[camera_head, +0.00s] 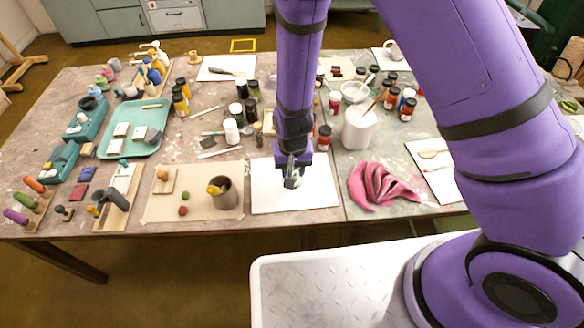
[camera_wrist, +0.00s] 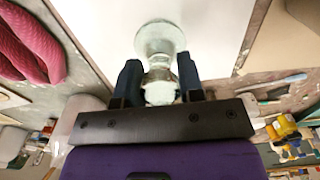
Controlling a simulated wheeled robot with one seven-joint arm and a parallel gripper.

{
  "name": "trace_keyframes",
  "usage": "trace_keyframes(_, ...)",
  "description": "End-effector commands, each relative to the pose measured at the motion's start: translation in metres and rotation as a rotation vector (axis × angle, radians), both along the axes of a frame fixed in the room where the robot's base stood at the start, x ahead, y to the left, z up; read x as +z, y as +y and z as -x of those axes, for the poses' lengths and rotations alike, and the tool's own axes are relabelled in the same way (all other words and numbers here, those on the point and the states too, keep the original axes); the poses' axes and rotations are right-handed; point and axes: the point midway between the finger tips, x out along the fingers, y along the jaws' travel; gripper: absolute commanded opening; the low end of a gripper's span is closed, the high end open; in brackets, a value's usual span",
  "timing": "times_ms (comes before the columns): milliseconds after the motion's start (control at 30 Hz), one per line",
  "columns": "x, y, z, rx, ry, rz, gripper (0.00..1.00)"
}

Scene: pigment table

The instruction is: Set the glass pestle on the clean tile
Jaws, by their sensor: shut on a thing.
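My gripper (camera_head: 292,179) is over the white tile (camera_head: 315,197), pointing down. In the wrist view my gripper (camera_wrist: 159,80) has its two dark fingers shut on the clear glass pestle (camera_wrist: 160,38). The wide round end of the pestle points away from the palm, toward the white tile surface (camera_wrist: 215,25). In the head view the pestle is mostly hidden by the fingers. I cannot tell whether its base touches the tile or hangs just above it.
A pink cloth (camera_head: 378,186) lies right of the tile, with a white pot (camera_head: 358,131) behind it. A beige board with a grey-brown jug (camera_head: 224,192) is to the left. Several jars stand behind the tile. Bare tile surrounds the gripper.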

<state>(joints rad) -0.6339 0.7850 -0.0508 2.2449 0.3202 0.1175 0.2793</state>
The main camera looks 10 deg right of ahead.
Motion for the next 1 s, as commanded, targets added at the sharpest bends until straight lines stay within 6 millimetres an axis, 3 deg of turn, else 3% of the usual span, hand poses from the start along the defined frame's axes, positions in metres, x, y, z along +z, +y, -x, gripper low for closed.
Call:
trace_keyframes(367, -0.003, -0.002, -0.031, -0.001, -0.001, -0.001, 0.04)
trace_keyframes(600, -0.035, -0.003, -0.030, 0.000, 0.002, 0.001, 0.04)
trace_keyframes(1000, -0.040, -0.002, -0.030, 0.000, 0.000, 0.000, 0.04)
